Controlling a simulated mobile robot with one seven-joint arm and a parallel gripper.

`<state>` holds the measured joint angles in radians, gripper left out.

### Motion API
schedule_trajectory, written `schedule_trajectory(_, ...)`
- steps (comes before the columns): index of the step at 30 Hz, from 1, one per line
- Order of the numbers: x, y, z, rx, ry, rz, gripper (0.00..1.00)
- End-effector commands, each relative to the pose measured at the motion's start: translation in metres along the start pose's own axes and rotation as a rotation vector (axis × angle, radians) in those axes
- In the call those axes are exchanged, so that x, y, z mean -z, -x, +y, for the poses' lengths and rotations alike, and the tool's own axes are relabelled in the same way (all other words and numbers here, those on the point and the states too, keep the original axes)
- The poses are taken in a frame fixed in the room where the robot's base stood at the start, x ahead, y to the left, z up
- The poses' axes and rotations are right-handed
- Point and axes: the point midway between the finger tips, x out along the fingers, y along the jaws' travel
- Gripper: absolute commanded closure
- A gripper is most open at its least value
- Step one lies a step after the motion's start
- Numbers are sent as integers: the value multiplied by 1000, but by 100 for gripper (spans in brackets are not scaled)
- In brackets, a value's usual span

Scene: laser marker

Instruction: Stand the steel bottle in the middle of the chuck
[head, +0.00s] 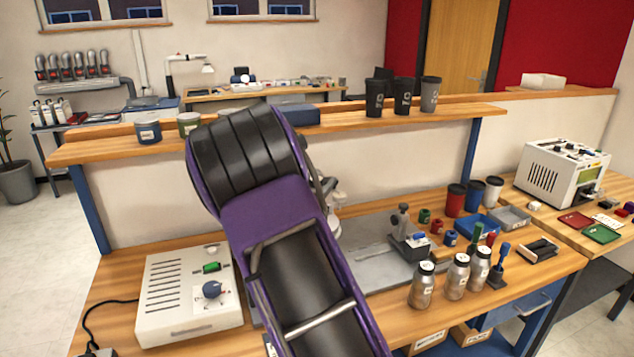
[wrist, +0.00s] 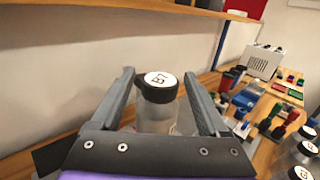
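In the wrist view a steel bottle (wrist: 157,118) with a black cap and a white top label reading "B7" stands upright between the two fingers of my gripper (wrist: 158,82). A narrow strip shows between the bottle and each finger, so the fingers look open around it. The bottle's lower part is hidden behind my gripper's body. In the head view my purple and black arm covers my gripper and this bottle. I cannot make out the chuck in either view, so what lies under the bottle is hidden.
Three other steel bottles (head: 457,277) stand at the bench's front right. A grey plate (head: 385,272) with a small fixture (head: 408,235) lies right of my arm. A control box (head: 185,295) stands at left. A raised shelf (head: 345,117) carrying cups runs behind.

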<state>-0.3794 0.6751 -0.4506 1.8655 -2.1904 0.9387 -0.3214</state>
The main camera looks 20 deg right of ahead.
Motion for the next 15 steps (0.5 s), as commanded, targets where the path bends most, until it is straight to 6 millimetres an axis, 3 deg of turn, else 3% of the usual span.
schedule_trajectory(8,-6,0,0,0,0,0,22)
schedule_trajectory(15,-3,44,1,-3,-1,2,22)
